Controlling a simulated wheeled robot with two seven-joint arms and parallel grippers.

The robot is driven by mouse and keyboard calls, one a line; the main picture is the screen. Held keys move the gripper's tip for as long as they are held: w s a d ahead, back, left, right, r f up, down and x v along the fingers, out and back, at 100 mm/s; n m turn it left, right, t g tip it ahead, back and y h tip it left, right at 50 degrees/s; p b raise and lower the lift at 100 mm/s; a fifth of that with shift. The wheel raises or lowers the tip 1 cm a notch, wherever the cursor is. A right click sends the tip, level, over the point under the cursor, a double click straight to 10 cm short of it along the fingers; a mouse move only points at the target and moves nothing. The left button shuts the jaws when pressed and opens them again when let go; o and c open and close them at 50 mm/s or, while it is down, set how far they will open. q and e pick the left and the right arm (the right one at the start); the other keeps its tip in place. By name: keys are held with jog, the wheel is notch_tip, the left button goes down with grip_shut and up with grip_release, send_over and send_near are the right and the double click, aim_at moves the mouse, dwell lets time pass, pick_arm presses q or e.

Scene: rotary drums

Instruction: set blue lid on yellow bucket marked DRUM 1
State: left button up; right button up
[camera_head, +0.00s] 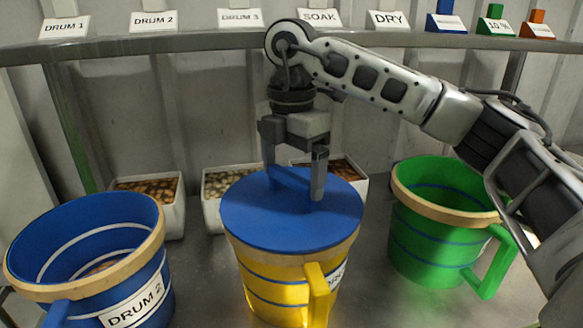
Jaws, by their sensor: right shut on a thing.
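The blue lid (265,222) is a flat round disc over the mouth of the yellow bucket (262,291). The bucket's tan rim shows below the lid's front edge; I cannot tell whether the lid rests fully on it or hovers slightly. My right gripper (294,182) points down from above and is shut on the lid's blue handle, which its fingers partly hide. The yellow bucket stands upright with its handle (319,296) to the front right. Its label (337,275) is mostly hidden behind that handle, so the marking is unreadable. My left gripper is not in view.
A blue bucket marked DRUM 2 (137,303) stands open at left. An open green bucket (418,236) stands at right, close to my right arm. White bins (175,215) of small items stand behind. A shelf (200,42) with labelled cards runs across the back.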

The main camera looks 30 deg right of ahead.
jog(key=o, duration=1)
jog(key=shift+o, duration=0.2)
notch_tip(320, 180, up, 9)
jog(key=shift+r+p, duration=0.1)
jog(key=shift+p, duration=0.65)
notch_tip(320, 180, up, 6)
jog(key=p, duration=0.2)
send_over(291, 174)
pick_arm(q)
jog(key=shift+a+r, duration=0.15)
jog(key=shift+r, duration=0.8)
pick_arm(e)
jog(key=shift+r, duration=0.35)
